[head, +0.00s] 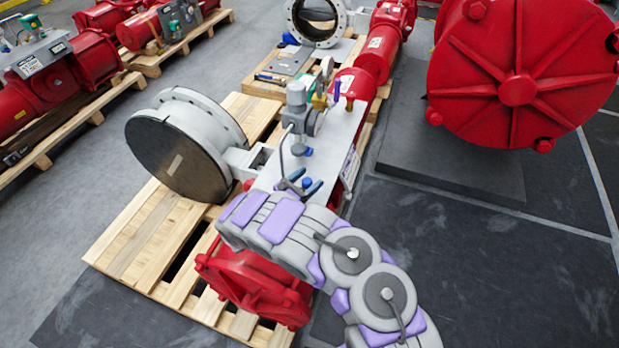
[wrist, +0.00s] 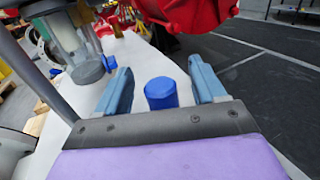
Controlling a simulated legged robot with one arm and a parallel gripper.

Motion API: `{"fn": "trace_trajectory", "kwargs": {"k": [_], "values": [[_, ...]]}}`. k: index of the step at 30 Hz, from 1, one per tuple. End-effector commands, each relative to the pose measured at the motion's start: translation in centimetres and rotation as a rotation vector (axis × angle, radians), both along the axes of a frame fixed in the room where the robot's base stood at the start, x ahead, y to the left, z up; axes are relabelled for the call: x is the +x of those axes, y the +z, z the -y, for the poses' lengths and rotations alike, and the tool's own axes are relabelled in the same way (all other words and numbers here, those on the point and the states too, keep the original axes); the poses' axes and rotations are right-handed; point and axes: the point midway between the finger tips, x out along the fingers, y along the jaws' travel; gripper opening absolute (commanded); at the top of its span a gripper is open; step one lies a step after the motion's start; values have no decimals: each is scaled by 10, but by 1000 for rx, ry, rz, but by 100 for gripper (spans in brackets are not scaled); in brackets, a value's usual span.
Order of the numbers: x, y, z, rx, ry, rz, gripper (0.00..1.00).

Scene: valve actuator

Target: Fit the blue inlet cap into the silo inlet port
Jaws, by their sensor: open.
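The blue inlet cap (wrist: 161,93) is a short blue cylinder, upright on the pale plate (wrist: 140,58). In the wrist view it stands between the two blue fingers of my gripper (wrist: 160,67), with a gap on each side. The fingers are open and hold nothing. In the head view the cap (head: 307,183) is a small blue spot between the fingers of my gripper (head: 301,188), low over the plate's near part. I cannot make out the silo inlet port for certain in either view.
A grey cylindrical fitting (head: 297,112) with tubing stands on the plate beyond my gripper; it is close at left in the wrist view (wrist: 80,50). A large butterfly valve (head: 180,150) is left of the plate. A big red housing (head: 518,75) stands at right. Dark floor mat (head: 480,250) is clear.

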Motion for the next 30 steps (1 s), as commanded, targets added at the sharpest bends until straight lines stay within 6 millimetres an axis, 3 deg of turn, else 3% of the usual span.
{"fn": "trace_trajectory", "kwargs": {"k": [18, 24, 30], "values": [[-92, -3, -96, 0, 6, -8, 70], [-108, -4, -113, 0, 4, -6, 70], [-112, -3, -117, -1, 3, -4, 70]]}}
